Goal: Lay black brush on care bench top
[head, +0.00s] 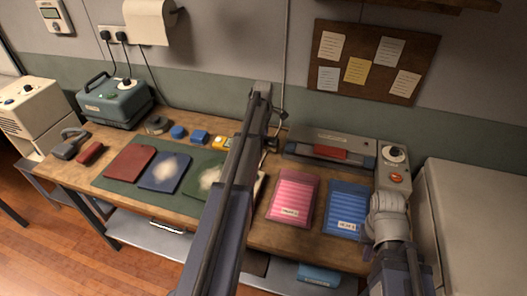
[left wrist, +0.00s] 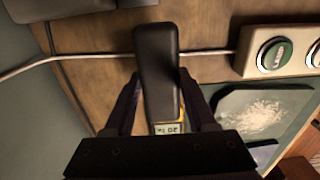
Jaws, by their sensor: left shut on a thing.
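The wooden bench top (head: 75,172) runs across the head view under the wall. In the left wrist view my left gripper (left wrist: 160,95) is shut on a long black piece with rounded edges, which I take as the black brush (left wrist: 156,55). It lies over the wood. A yellow edge and a small display (left wrist: 168,128) show behind its lower end; I cannot tell whether these belong to it. In the head view my left gripper (head: 268,138) is low over the bench's rear middle. My right gripper (head: 389,212) is at the right; its fingers are not clear.
A green mat (head: 105,182) holds red, blue and green flat pieces, two with white powder. Pink (head: 293,198) and blue (head: 345,207) flat packs lie right. A grey machine (head: 320,140) stands behind them. A yellow meter (head: 222,143) and a teal unit (head: 115,100) are further left.

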